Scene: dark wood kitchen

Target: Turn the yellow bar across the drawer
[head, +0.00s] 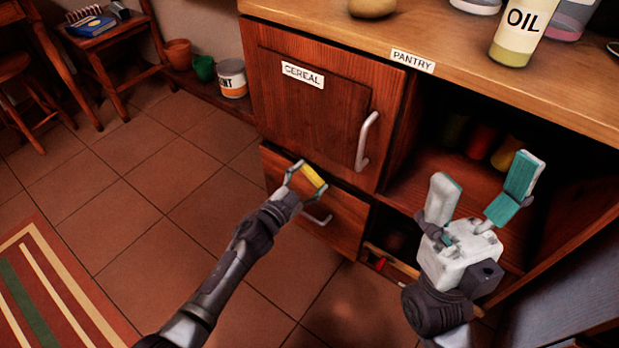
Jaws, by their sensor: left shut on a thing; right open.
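The yellow bar (314,176) is at the top edge of the lower drawer (338,224), below the cereal door. It lies slanted, its upper left end near the drawer's top. My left gripper (307,175) is shut on the yellow bar, with a finger on either side of it. The drawer's metal handle (317,217) is just below the gripper. The drawer looks shut. My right gripper (484,195) is open and empty, in front of the open pantry shelf.
The cereal door (315,115) with its metal handle (367,141) is above the drawer. The open pantry shelf (440,185) is on the right, with dim jars inside. An oil bottle (519,32) stands on the counter (455,50).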

